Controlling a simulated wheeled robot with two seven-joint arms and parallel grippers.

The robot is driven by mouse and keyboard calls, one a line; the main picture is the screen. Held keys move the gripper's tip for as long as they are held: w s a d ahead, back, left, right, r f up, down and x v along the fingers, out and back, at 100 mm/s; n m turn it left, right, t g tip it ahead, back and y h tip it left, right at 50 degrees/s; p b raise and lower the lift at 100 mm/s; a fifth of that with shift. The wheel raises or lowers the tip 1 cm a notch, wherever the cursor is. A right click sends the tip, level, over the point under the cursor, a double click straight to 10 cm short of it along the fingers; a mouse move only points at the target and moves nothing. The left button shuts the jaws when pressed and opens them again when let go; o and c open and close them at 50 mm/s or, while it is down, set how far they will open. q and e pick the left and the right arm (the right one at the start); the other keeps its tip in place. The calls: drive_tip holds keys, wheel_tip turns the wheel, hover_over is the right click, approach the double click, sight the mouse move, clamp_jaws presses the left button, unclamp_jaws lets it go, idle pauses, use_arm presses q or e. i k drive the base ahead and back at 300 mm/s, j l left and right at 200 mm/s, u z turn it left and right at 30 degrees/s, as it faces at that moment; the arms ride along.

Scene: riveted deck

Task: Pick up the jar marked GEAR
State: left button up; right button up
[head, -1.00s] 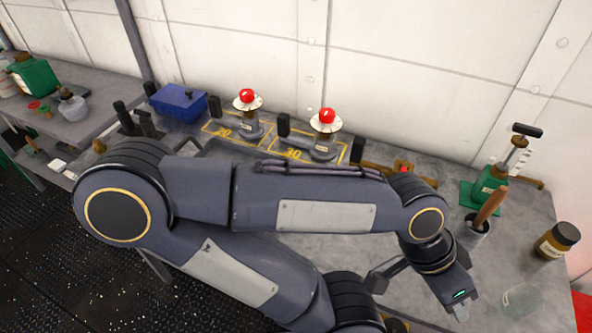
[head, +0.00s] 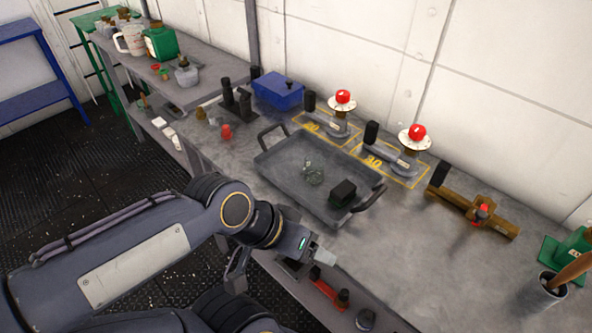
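I see no jar with a readable GEAR mark in the head view. A small clear jar with a dark lid (head: 186,72) stands on the far-left bench, with no label I can read. A small dark-topped container (head: 365,319) sits low on the shelf under the worktop, partly cut off from clear view. My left gripper (head: 306,248) is at the front edge of the worktop, below the grey tray. I see nothing held in it, and its finger gap is not clear. My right gripper is out of view.
The grey worktop (head: 400,285) has free room right of the handled tray (head: 285,185), which holds a dark block (head: 343,192). Two red-knobbed devices (head: 343,98) and a blue box (head: 278,90) stand behind. A wooden-handled tool in a cup (head: 551,285) is at right.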

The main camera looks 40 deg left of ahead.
sight(313, 164)
drive_tip(key=u, duration=1.25)
drive_tip(key=i+j+z, duration=0.35)
drive_tip(key=j, duration=0.25)
drive_tip(key=i+j+z, duration=0.15)
drive_tip(key=j, duration=0.2)
drive_tip(key=i+j+z, duration=0.15)
drive_tip(key=j, duration=0.15)
drive_tip(key=j+z, duration=0.2)
drive_tip(key=j, duration=0.15)
